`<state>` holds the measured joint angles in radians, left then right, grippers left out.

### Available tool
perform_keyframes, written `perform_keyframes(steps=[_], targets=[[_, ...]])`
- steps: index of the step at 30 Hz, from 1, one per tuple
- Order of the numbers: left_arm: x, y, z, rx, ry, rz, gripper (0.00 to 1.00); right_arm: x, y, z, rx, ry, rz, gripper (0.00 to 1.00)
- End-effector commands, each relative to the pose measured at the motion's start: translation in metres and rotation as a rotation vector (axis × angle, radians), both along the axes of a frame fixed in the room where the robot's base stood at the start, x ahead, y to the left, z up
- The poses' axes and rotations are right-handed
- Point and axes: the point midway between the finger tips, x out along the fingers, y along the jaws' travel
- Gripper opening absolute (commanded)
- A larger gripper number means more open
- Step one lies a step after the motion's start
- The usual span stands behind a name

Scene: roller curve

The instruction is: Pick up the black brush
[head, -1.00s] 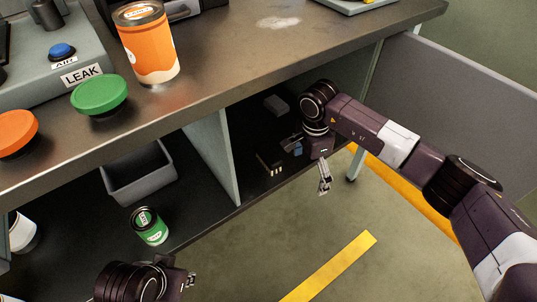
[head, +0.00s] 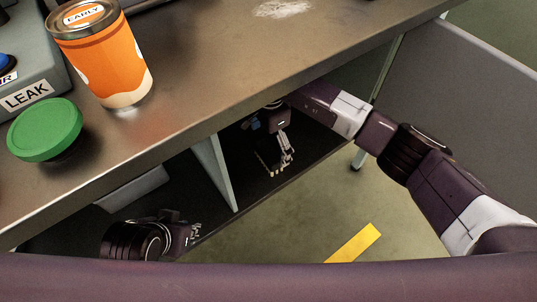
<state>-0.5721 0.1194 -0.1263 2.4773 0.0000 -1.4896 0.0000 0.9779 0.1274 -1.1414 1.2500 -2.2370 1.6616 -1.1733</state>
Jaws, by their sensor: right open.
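The black brush (head: 263,159), with a row of pale bristles, lies on the dark shelf under the worktop in the head view. Its dark body is hard to tell from the shelf. My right gripper (head: 287,160) reaches in under the worktop edge, its fingers just right of the brush and partly overlapping it in the picture. It is open; I cannot tell whether it touches the brush. My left gripper (head: 194,234) is at the lower left by the shelf's front edge, away from the brush. Its finger opening is too small to read.
An upright divider (head: 214,172) splits the shelf left of the brush. A grey bin (head: 133,188) stands in the left bay. The worktop (head: 190,110) overhangs the shelf and carries an orange can (head: 103,62) and a green button (head: 45,130). A grey panel (head: 465,90) stands right.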

Motion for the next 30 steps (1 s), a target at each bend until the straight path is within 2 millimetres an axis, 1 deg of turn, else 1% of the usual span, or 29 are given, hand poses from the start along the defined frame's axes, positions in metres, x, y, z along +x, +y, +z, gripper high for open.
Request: perform_keyframes(steps=[1,3,6,9,13,20,30], targets=[[0.009,-0.003,0.001,-0.008,-0.036,-0.003,0.17,-0.002,0.002,-0.009,0.002,0.005,-0.001,1.00],[0.023,-0.007,0.005,-0.019,-0.089,-0.008,0.17,-0.002,0.003,-0.018,0.000,0.005,-0.001,1.00],[0.039,-0.012,0.011,-0.034,-0.159,-0.013,0.17,-0.001,0.003,-0.029,0.000,0.004,-0.001,1.00],[0.051,-0.016,0.017,-0.044,-0.210,-0.018,0.17,-0.001,0.003,-0.037,0.001,0.003,-0.002,1.00],[0.057,-0.018,0.022,-0.051,-0.240,-0.019,0.17,0.000,0.003,-0.042,0.000,0.001,-0.001,1.00],[0.058,-0.018,0.022,-0.051,-0.244,-0.020,0.17,0.000,0.003,-0.042,0.000,0.001,0.000,0.99],[0.058,-0.018,0.022,-0.051,-0.242,-0.020,0.17,0.000,0.003,-0.041,-0.001,0.001,-0.001,0.61]])
